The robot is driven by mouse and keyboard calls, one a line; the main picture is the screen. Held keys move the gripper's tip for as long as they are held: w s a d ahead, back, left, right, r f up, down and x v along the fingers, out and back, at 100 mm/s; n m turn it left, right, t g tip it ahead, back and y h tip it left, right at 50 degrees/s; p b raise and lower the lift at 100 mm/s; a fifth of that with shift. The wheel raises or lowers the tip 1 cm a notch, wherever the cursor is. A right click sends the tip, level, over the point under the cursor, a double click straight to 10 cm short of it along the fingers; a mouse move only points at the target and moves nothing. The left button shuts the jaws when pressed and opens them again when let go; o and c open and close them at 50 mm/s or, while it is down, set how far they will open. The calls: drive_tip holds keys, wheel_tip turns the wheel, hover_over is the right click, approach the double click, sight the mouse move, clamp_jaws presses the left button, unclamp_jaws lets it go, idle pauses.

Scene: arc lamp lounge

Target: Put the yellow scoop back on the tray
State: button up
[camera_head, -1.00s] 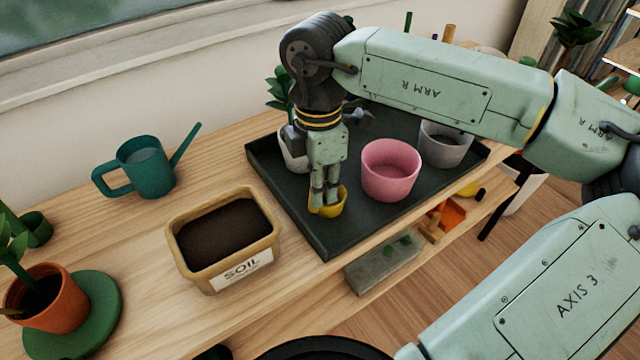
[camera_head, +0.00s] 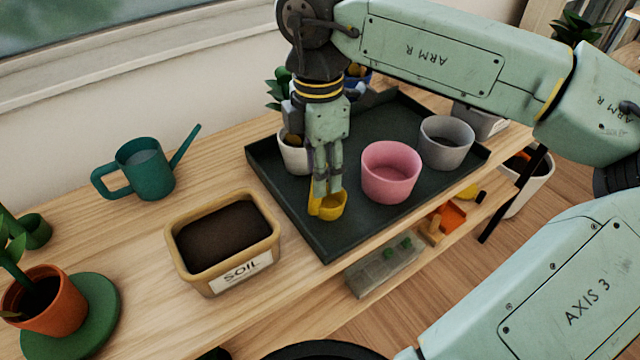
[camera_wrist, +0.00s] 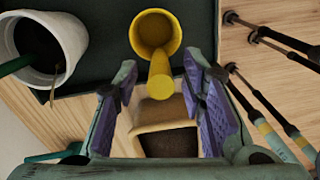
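The yellow scoop (camera_head: 331,208) is at the front left part of the dark tray (camera_head: 318,238), in front of the white pot and left of the pink pot. It appears to rest on the tray floor. In the wrist view the scoop's round cup (camera_wrist: 155,33) lies ahead of my fingers and its handle points back toward the gap between them. My gripper (camera_head: 328,186) points down just above the scoop and partly hides it. In the wrist view its fingers (camera_wrist: 163,88) stand apart, with clear space on both sides of the handle.
On the tray stand a pink pot (camera_head: 390,173), a grey pot (camera_head: 446,143) and a white pot with a plant (camera_head: 295,155). The soil box (camera_head: 225,245) stands left of the tray, with a green watering can (camera_head: 145,168) behind it. Bare bench lies between.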

wheel_tip(320, 180, up, 8)
drive_tip(key=shift+w+f+b, duration=0.1)
drive_tip(key=shift+b, duration=0.25)
